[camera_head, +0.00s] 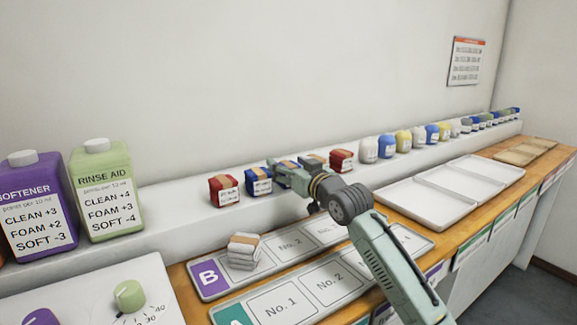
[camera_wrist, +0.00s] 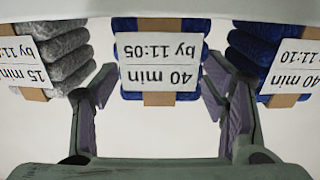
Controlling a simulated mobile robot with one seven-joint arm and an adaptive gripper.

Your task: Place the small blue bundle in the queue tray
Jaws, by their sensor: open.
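In the wrist view, a blue bundle (camera_wrist: 160,52) with a tan band and a tag reading "40 min by 11:05" lies between the fingers of my open gripper (camera_wrist: 158,92). The picture is upside down there. In the head view my gripper (camera_head: 283,174) reaches the shelf and mostly hides this bundle. Another blue bundle (camera_head: 259,181) is left of it; it shows at right in the wrist view (camera_wrist: 275,62), tagged "40 min by 11:10". Tray B (camera_head: 209,280), with a purple label, holds a white bundle (camera_head: 243,251). A teal-labelled tray (camera_head: 232,317) lies in front; "No. 1" and "No. 2" slots show.
A grey bundle (camera_wrist: 65,58) stands close beside one finger; red bundles (camera_head: 223,190) (camera_head: 342,160) stand further out. Purple (camera_head: 38,209) and green (camera_head: 106,190) jugs stand left. An empty divided white tray (camera_head: 428,204) lies right.

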